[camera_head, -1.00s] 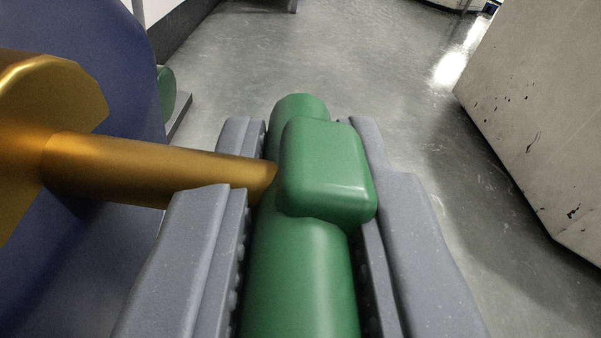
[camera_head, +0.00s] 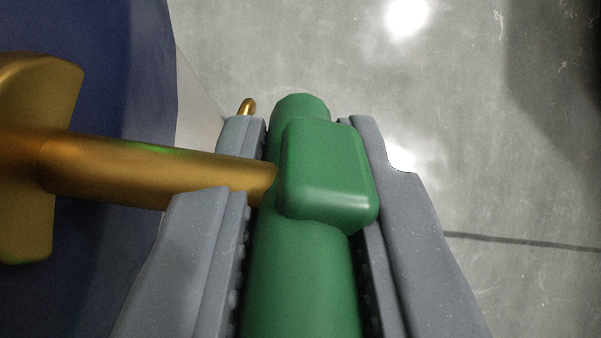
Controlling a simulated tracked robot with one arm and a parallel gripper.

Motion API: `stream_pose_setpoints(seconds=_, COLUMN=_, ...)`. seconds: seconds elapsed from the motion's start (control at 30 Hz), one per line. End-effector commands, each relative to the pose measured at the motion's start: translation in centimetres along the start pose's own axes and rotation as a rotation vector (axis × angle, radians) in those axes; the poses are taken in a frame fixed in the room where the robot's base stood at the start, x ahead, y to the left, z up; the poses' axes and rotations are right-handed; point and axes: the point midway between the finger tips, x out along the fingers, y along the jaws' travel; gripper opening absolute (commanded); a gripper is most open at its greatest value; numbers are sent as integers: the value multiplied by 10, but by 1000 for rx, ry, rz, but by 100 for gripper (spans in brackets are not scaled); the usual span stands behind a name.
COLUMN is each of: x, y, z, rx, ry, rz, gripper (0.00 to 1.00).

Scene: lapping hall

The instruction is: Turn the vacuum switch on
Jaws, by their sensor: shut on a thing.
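A green handle (camera_head: 303,275) with a raised rounded block on its top runs up the middle of the view. My gripper (camera_head: 305,135) has its two grey jaws on either side of the handle and is shut on it. The shaft leads back to a brass fitting (camera_head: 35,85) in front of a dark blue body (camera_head: 125,50). Nothing in view is labelled as the vacuum switch.
The blue body fills the left side. A small brass hook-like piece (camera_head: 247,106) shows just beyond the left jaw tip. Grey floor (camera_head: 330,50) with bright reflections and a dark line at right lies beyond and looks clear.

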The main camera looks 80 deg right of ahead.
Motion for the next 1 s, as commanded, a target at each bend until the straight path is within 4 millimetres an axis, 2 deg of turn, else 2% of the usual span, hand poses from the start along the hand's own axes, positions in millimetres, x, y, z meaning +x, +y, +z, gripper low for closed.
stream_pose_setpoints(seconds=0.07, x=-4, y=0, z=-7, rx=0, ry=-26, rz=-7, gripper=0)
stream_pose_setpoints(seconds=0.5, x=-2, y=-1, z=-5, rx=-1, ry=-145, rz=-30, gripper=0)
stream_pose_setpoints(seconds=1.0, x=0, y=-1, z=-4, rx=1, ry=-164, rz=-34, gripper=0)
